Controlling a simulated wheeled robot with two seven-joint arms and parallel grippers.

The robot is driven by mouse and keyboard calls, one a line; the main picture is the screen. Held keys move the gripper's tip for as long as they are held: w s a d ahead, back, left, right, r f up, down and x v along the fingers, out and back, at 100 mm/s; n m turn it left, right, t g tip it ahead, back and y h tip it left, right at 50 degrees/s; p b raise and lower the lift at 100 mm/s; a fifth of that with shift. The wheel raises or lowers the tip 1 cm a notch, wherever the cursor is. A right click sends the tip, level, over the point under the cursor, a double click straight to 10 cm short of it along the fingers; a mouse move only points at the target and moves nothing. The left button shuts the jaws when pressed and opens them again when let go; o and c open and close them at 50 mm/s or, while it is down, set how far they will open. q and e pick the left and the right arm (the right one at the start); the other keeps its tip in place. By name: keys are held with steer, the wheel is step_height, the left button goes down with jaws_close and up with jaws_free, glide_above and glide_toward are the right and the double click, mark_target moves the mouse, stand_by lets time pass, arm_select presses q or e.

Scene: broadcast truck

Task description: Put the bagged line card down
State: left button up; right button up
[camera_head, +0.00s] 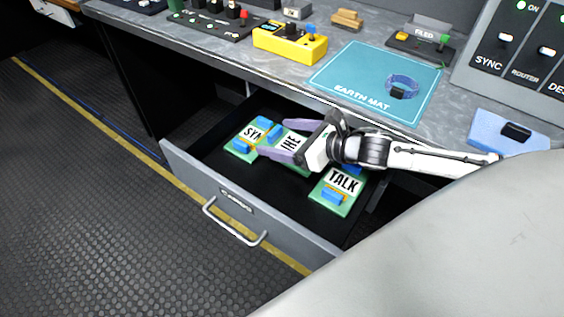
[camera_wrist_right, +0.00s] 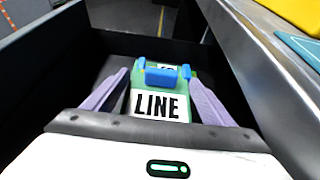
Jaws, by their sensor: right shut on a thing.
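The line card is green with a white LINE label (camera_wrist_right: 160,105) and a blue part at its far end. My right gripper (camera_head: 283,140) reaches into the open drawer (camera_head: 232,200) and is shut on this card. In the head view the card (camera_head: 291,146) is partly hidden by the fingers, and a bag around it cannot be made out. In the wrist view the purple fingers of my right gripper (camera_wrist_right: 160,92) stand on either side of it. Whether the card touches the drawer floor is unclear. My left gripper is not in view.
In the drawer, a SYN card (camera_head: 248,138) lies to the left and a TALK card (camera_head: 342,188) to the right. Bare black floor shows between them and the drawer front. The counter above bears a blue EARTH MAT (camera_head: 350,75) with a wrist strap (camera_head: 403,84) and a yellow box (camera_head: 290,45).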

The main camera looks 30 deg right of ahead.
steer(key=shift+f+b, duration=0.45)
steer(key=shift+f, duration=0.4)
step_height(320, 180, down, 4)
steer(key=b, duration=0.3)
steer(key=shift+b, duration=0.35)
steer(key=shift+r, duration=0.2)
steer(key=shift+f, duration=0.1)
steer(key=o, duration=1.1)
steer(key=shift+f, duration=0.1)
steer(key=p+v, duration=0.3)
steer(key=v, duration=0.7)
steer(key=shift+s+d+r, duration=0.1)
steer(key=shift+s+r, duration=0.1)
steer(key=shift+r, duration=0.05)
steer(key=shift+p+v, duration=0.4)
steer(key=shift+v, duration=0.35)
